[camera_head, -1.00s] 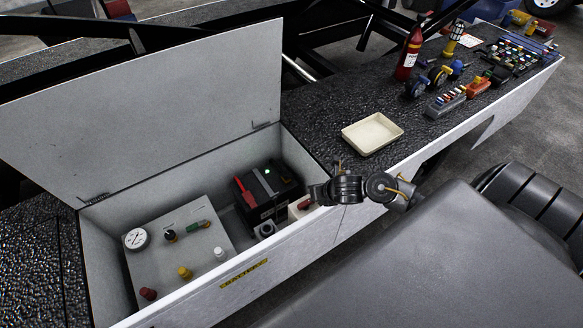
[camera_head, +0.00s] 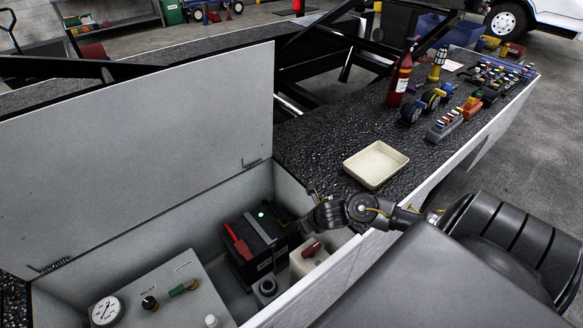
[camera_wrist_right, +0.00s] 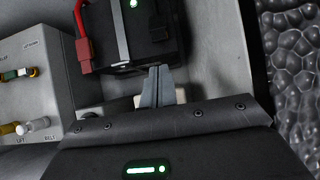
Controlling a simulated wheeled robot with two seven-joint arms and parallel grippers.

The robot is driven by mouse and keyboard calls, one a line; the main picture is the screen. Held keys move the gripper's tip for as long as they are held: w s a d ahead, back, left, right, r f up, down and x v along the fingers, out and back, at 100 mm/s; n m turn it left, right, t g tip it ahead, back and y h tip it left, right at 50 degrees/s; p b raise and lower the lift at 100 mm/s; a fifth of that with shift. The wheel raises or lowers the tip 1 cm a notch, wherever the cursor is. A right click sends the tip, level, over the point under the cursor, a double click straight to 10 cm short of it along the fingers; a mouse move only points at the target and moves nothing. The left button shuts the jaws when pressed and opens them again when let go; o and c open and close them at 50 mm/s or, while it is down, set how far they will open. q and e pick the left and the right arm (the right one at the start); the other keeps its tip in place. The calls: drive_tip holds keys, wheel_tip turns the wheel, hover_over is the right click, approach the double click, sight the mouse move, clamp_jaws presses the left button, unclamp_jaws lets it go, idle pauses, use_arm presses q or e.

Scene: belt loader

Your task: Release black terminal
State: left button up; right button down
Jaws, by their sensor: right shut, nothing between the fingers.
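The black battery (camera_head: 250,248) sits in the open compartment, with a green light on top and a red terminal clamp (camera_head: 237,240) at its left. In the right wrist view the black terminal (camera_wrist_right: 158,27) is a dark piece at the battery's right side, near the top edge; whether it sits on its post I cannot tell. My right gripper (camera_wrist_right: 157,84) is shut and empty, its fingertips at the battery's near side, below the black terminal in that view. In the head view my right wrist (camera_head: 325,214) is over the compartment's right end. My left gripper is out of view.
A white box with a red knob (camera_head: 308,254) stands right of the battery. A grey panel (camera_head: 165,295) with a gauge is at left. The raised lid (camera_head: 140,150) stands behind. A cream tray (camera_head: 376,164) lies on the deck; a fire extinguisher (camera_head: 400,82) and connectors stand beyond.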

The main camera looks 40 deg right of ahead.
sight(285, 217)
drive_tip(key=x, duration=0.9)
drive_tip(key=shift+f, duration=0.25)
drive_tip(key=shift+d+r, duration=0.1)
